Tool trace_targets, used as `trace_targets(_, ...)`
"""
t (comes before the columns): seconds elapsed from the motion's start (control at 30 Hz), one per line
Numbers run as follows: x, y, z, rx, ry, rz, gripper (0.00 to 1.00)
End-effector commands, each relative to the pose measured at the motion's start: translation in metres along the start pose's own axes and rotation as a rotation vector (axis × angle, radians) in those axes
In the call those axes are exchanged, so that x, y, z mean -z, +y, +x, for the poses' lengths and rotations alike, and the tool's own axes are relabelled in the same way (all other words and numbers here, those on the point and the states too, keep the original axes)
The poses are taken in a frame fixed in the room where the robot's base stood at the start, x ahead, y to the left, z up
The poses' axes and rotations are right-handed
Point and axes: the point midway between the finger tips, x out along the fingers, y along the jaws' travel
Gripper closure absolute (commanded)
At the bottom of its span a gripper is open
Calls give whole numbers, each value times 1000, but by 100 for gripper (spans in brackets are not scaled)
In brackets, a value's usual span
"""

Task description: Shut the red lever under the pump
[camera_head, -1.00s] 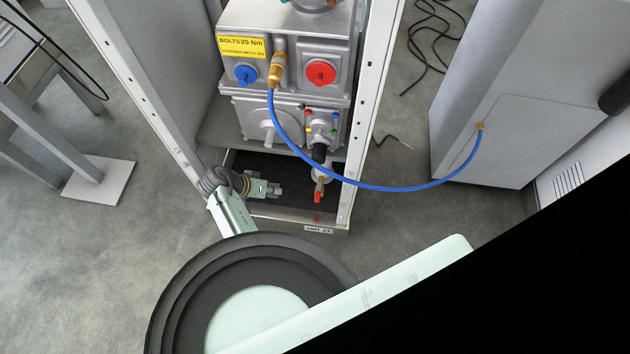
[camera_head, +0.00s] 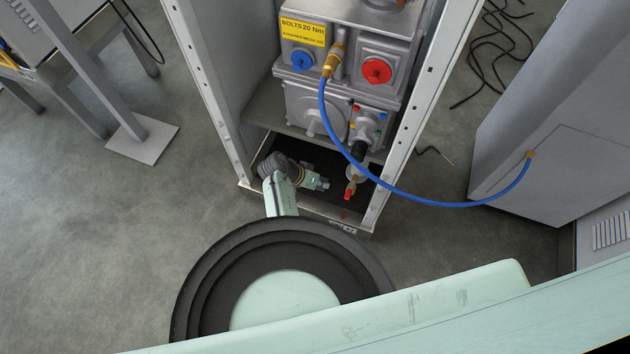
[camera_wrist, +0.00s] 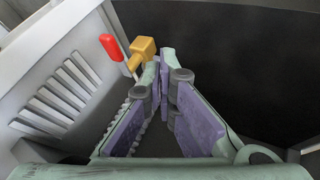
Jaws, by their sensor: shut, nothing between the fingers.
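The pump (camera_head: 307,108) is a grey metal body inside an open cabinet frame. The red lever (camera_head: 348,194) is below it in the head view, at the lower end of a brass fitting under a dark cylinder. In the wrist view the red lever (camera_wrist: 110,46) stands at the upper left, beside a brass valve body (camera_wrist: 143,51). My gripper (camera_head: 326,184) is low in the cabinet, just left of the lever. In the wrist view my gripper (camera_wrist: 167,58) is shut and empty. Its tips are close to the brass body's right side; whether they touch it I cannot tell.
A blue hose (camera_head: 400,195) loops from the pump's brass fitting to a grey cabinet (camera_head: 545,170) on the right. The frame's right post (camera_head: 425,100) and a front sill (camera_head: 345,226) bound the space. A slotted white panel (camera_wrist: 60,95) is left of my gripper.

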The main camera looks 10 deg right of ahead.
Motion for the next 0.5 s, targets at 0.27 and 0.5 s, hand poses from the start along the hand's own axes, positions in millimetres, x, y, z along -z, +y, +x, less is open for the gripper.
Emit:
trace_targets(0.27,0,25,33,-1,-2,2,100)
trace_targets(0.5,0,36,40,0,-1,1,100)
